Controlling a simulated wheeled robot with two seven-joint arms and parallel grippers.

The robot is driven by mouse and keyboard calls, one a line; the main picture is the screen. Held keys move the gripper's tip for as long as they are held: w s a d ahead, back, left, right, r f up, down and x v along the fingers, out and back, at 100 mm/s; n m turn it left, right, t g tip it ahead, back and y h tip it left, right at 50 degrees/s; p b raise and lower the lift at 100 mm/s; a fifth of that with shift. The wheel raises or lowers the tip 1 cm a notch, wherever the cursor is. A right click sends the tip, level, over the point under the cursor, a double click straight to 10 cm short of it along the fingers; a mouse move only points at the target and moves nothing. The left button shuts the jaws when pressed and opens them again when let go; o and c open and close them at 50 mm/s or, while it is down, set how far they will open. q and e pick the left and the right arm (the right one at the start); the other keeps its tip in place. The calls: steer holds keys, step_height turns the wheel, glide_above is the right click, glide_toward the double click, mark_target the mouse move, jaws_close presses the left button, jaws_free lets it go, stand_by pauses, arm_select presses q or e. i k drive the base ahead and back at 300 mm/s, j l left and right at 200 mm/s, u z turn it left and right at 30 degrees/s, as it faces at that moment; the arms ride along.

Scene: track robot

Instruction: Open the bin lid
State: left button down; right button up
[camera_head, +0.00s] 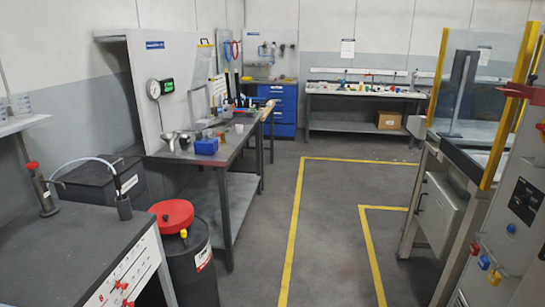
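A dark drum-like bin (192,272) stands on the floor at the lower left, beside the near workbench. A red round lid (172,213) lies over its top, with a small yellow knob (183,233) near its front edge. The bin's side carries a white label with red print. The bin's lower part runs out of the picture, and the bench hides some of its left side. I cannot tell whether the lid is fully seated. Neither of my grippers is in view.
A grey bench (70,252) with red knobs on its front is at the lower left. A dark box (92,183) stands behind it. A long worktable (228,164) with tools is beyond the bin. Yellow-lined floor (325,240) is clear. A machine (470,170) stands at right.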

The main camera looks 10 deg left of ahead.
mark_target(97, 171)
steer(key=i+u, duration=0.2)
steer(key=i, duration=0.45)
steer(key=i+l+u, duration=0.25)
steer(key=i, duration=0.35)
steer(key=i+u, duration=0.7)
steer(key=u, duration=0.15)
steer(key=i+l+u, duration=0.1)
steer(key=i+u, duration=0.2)
steer(key=u, duration=0.15)
steer(key=i+l+u, duration=0.3)
steer(key=u, duration=0.15)
steer(key=i+l+u, duration=0.25)
steer(key=u, duration=0.2)
steer(key=l, duration=0.1)
